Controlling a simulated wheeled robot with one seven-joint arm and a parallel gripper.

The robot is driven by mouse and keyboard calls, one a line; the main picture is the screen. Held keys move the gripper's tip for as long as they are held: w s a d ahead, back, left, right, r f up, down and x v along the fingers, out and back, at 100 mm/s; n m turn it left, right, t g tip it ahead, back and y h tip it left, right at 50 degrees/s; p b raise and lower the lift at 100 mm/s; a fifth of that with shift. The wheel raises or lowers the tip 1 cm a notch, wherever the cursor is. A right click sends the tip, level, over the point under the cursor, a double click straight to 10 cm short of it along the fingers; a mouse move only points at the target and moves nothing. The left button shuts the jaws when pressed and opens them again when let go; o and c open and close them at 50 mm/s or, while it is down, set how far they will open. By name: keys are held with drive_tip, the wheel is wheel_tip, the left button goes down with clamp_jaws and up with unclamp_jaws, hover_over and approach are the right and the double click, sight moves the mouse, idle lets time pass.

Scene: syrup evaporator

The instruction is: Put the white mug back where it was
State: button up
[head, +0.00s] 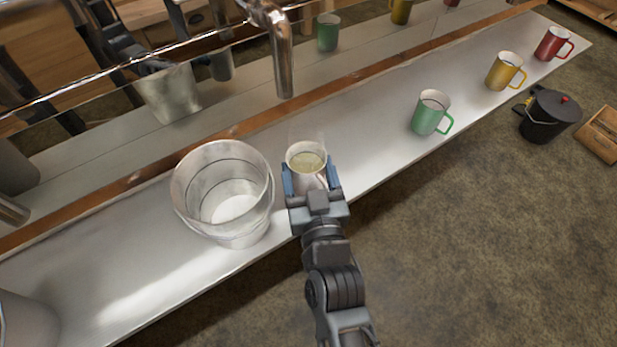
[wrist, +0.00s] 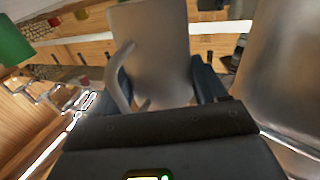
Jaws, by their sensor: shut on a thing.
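The white mug (head: 306,158) is in my gripper (head: 310,185), over the pale shelf between the metal bucket and the green mug. It looks upright and holds a pale yellowish liquid, with faint steam above it. In the wrist view the mug (wrist: 155,50) stands between the two fingers (wrist: 165,85), its handle toward the left. My gripper is shut on the mug. I cannot tell whether the mug's base touches the shelf, as my gripper hides it.
A metal bucket (head: 190,190) stands close left of the mug. A metal spout (head: 281,60) hangs behind. Green (head: 429,113), yellow (head: 503,72) and red (head: 550,45) mugs stand along the shelf (head: 365,150) to the right. A black pot (head: 545,120) is beyond its edge.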

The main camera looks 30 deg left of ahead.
sight(309, 189)
drive_tip(key=shift+f+b, duration=1.2)
drive_tip(key=shift+f, duration=0.6)
drive_tip(key=shift+f, duration=0.15)
drive_tip(key=o, duration=1.5)
drive_tip(key=shift+c, duration=0.2)
drive_tip(key=shift+r, duration=0.2)
drive_tip(key=b+v, duration=0.3)
drive_tip(key=v, duration=0.9)
